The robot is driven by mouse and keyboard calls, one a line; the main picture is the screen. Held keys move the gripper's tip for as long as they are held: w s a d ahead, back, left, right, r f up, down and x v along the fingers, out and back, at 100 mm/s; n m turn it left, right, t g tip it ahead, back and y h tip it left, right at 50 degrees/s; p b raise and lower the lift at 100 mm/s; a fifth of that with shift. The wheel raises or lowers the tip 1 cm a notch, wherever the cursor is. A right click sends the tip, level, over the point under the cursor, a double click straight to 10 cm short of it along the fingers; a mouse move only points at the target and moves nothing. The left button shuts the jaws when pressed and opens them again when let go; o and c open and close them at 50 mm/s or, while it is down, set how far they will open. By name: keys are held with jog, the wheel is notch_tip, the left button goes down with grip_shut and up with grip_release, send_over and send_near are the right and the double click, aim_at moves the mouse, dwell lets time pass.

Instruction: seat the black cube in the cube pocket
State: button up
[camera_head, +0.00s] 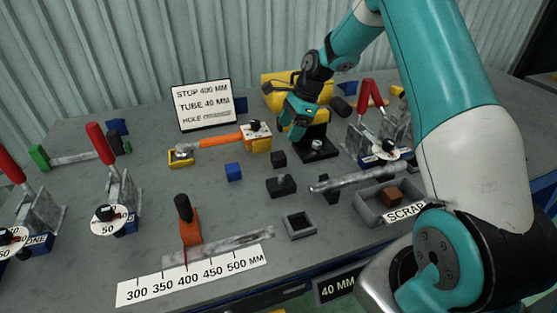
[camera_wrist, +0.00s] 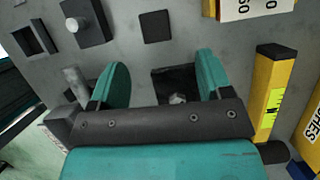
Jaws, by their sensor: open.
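The black cube (camera_head: 278,158) sits on the bench left of my gripper in the head view. Its dark square top (camera_wrist: 155,27) shows beyond my fingers in the wrist view. A square, open-topped frame (camera_head: 299,225), which looks like the cube pocket, stands nearer the bench front and looks empty. It also shows at the upper left of the wrist view (camera_wrist: 32,40). My gripper (camera_head: 295,117) is open and empty above the bench. In the wrist view my fingers (camera_wrist: 161,80) are apart, with a black fixture holding a silver part (camera_wrist: 176,86) below and between them.
A black block with a knob (camera_head: 281,186) stands between cube and frame. A metal tube (camera_head: 352,177) and the scrap tray (camera_head: 367,211) are at right. Yellow objects (camera_wrist: 270,90) stand beside my right finger.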

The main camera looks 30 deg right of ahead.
aim_at(279, 155)
jog(key=x, duration=0.4)
jog(key=shift+a+f, duration=0.2)
jog(key=shift+f, duration=0.1)
jog(key=shift+s+p+x, duration=0.2)
jog(key=shift+p+x, duration=0.45)
jog(key=shift+x, duration=1.95)
jog(key=shift+s, duration=0.1)
jog(key=c, duration=1)
